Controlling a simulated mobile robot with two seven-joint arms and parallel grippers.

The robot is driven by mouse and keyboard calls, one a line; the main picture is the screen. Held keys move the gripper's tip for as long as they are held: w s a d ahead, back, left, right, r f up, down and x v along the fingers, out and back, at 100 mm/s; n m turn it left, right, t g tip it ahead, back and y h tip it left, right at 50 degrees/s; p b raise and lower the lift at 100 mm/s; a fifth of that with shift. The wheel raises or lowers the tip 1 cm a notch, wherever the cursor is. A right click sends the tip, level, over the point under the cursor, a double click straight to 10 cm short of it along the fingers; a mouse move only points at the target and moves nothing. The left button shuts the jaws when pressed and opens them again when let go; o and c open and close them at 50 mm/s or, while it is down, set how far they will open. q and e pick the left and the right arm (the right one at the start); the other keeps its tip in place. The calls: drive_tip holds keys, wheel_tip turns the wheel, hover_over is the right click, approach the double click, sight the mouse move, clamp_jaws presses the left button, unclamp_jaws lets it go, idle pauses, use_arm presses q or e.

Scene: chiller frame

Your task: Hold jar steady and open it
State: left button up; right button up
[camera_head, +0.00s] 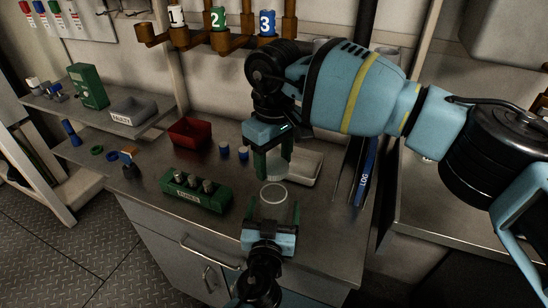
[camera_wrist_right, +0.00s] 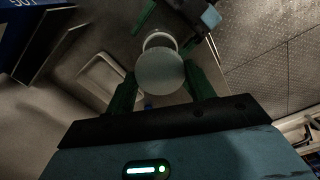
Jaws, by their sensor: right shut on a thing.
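The jar (camera_head: 273,194) stands on the bench, and its pale round rim shows from above. Its clear body is hard to make out. The rim also shows in the right wrist view (camera_wrist_right: 160,40). My right gripper (camera_head: 273,170) points down above the jar. It is shut on the round grey lid (camera_wrist_right: 160,72), which appears apart from the rim. My left gripper (camera_head: 272,216) comes in from the bottom, with its green fingers on either side of the jar. I cannot tell whether they touch the glass.
A green rack (camera_head: 198,194) with several small vials stands left of the jar, with a red bin (camera_head: 190,132) behind it. Two blue-and-white vials (camera_head: 225,150) stand nearby. A pale tray (camera_head: 306,167) lies behind right, and a blue binder (camera_head: 366,172) stands farther right.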

sight(274, 166)
wheel_tip(274, 166, down, 4)
drive_tip(key=shift+r+b, duration=0.2)
drive_tip(key=shift+b, duration=0.7)
use_arm(q)
drive_tip(key=s+a, duration=0.1)
drive_tip(key=s, duration=1)
drive_tip(key=shift+a, duration=0.25)
use_arm(e)
drive_tip(key=shift+f, duration=0.3)
use_arm(q)
drive_tip(key=shift+s, duration=0.1)
use_arm(e)
drive_tip(key=shift+s, duration=0.1)
